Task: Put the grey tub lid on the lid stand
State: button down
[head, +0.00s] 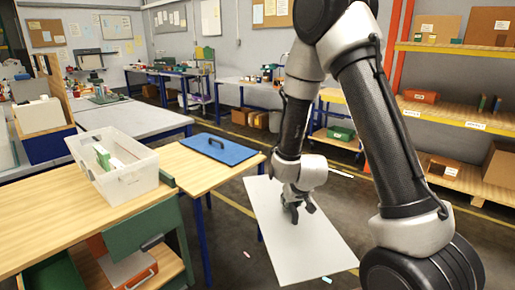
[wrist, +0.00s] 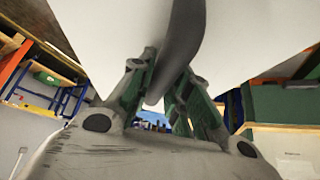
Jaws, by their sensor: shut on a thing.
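The grey tub lid (head: 305,245) is a large, flat, light grey panel, held in the air over the floor to the right of the wooden table. My gripper (head: 297,208) is shut on its handle, on the upper face of the lid. In the wrist view the green-padded fingers (wrist: 160,95) close on the dark curved handle (wrist: 182,45), with the pale lid (wrist: 105,35) behind it. I cannot pick out the lid stand with certainty in either view.
A blue panel (head: 232,154) with a dark handle lies on the wooden table (head: 183,170). A clear bin (head: 135,183) with items stands on the nearer bench (head: 50,225). Yellow-edged shelves (head: 460,120) stand at right. Small scraps lie on the floor near the lid.

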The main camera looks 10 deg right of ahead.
aim_at(179, 164)
jog(key=i+l+z, duration=0.25)
jog(key=z, duration=0.2)
jog(key=i+l+z, duration=0.1)
jog(key=i+z, duration=0.35)
jog(key=i+u, duration=0.2)
jog(key=i, duration=0.15)
jog(key=i+l+u, duration=0.3)
jog(key=u, duration=0.3)
jog(key=i+l+u, duration=0.2)
jog(key=u, duration=0.25)
jog(key=i+l+u, duration=0.25)
jog(key=u, duration=0.15)
jog(key=i+l+u, duration=0.15)
jog(key=l+u, duration=0.15)
jog(key=u, duration=0.15)
jog(key=i+j+u, duration=0.25)
jog(key=i, duration=0.2)
jog(key=i+u, duration=0.3)
jog(key=i, duration=0.15)
jog(key=l, duration=0.05)
